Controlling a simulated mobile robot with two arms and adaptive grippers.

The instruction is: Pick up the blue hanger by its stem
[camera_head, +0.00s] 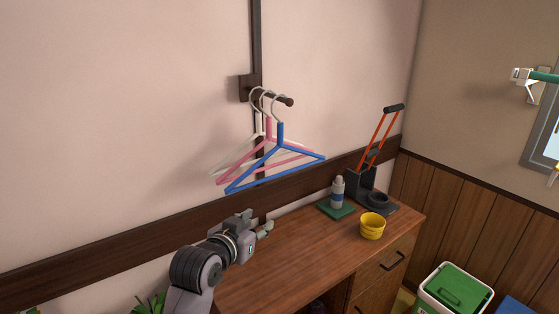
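The blue hanger (280,152) hangs by its hook from a dark wall peg (285,100). It is the hanger nearest the peg's free end, with its blue stem upright below the hook. A pink hanger (268,138) and a white hanger (238,152) hang behind it on the same peg and are partly covered by it. My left gripper (268,228) is below the hangers, over the back left part of the wooden cabinet top, apart from the blue hanger. It is seen from the side and small, so its finger opening is unclear. My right gripper is out of view.
The wooden cabinet (310,250) stands against the wall under the hangers. On it are a bottle (337,193) on a green mat, a yellow cup (372,226) and a dark stand with red handles (376,140). A green-lidded bin (455,290) is at lower right. The air around the hangers is clear.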

